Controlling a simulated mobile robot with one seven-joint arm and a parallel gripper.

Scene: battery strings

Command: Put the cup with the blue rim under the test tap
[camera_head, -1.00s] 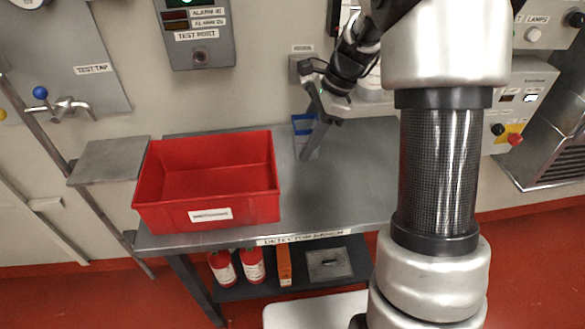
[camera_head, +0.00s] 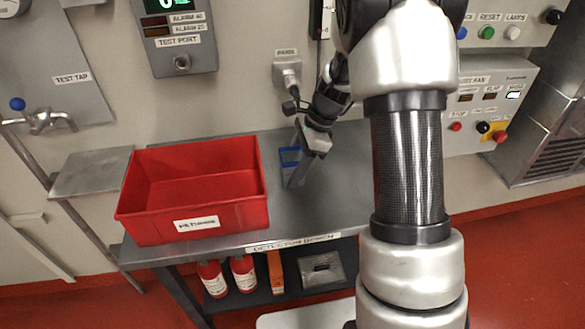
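The cup with the blue rim (camera_head: 290,155) stands upright on the metal bench, right of the red bin. It looks clear, with blue at the top and a blue band lower down. My gripper (camera_head: 297,178) points down at the cup, its finger overlapping the cup's right side. Whether the fingers are around the cup or only beside it, and their opening, cannot be made out. The test tap (camera_head: 40,121), with a blue knob, is on the wall panel at the far left. A grey metal shelf (camera_head: 92,172) is below and right of it.
A large red bin (camera_head: 193,218) stands on the bench (camera_head: 340,190) between the cup and the tap. The bench to the right of the cup is bare. A test port box (camera_head: 180,40) and a socket with a cable (camera_head: 287,75) are on the wall behind.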

